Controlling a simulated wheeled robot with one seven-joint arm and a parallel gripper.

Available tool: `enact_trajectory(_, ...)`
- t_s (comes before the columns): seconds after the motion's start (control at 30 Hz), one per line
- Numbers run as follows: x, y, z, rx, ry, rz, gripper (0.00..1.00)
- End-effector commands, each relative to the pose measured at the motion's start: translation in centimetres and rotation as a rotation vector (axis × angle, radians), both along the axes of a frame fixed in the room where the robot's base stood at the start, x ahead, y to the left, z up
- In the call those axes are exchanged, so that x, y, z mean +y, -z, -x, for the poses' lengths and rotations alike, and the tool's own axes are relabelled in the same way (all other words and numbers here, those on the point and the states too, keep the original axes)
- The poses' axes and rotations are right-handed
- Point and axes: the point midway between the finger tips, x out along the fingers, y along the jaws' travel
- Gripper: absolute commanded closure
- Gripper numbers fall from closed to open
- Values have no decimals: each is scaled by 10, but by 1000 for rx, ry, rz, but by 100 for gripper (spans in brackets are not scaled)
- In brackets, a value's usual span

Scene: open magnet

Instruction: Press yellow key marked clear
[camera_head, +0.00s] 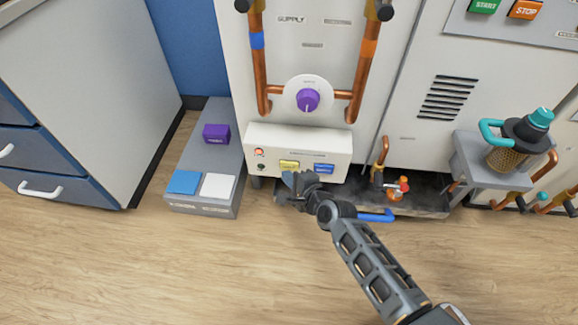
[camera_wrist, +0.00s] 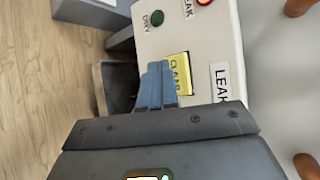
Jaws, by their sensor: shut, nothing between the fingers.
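The yellow key (camera_head: 288,164) sits on the white control box (camera_head: 337,143) low on the cabinet front. In the wrist view the yellow key (camera_wrist: 182,62) reads CLEAR, turned sideways, and its lower left part is hidden by my fingers. My gripper (camera_head: 293,181) is just below and in front of the key in the head view. In the wrist view my gripper (camera_wrist: 156,70) is shut and empty, its blue-grey fingertips overlapping the key's left edge. I cannot tell whether they touch it.
A blue key (camera_head: 323,169) is right of the yellow one. A green DRY lamp (camera_wrist: 157,18) and a red lamp (camera_wrist: 204,2) are nearby. A purple knob (camera_head: 308,99) and copper pipes (camera_head: 262,75) are above. A grey platform (camera_head: 211,160) stands left; open floor lies in front.

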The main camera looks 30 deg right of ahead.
Motion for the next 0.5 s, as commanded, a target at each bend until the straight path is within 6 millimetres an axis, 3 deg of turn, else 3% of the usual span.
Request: enact_trajectory(0.5, -5, 0, -6, 0, 0, 0, 100)
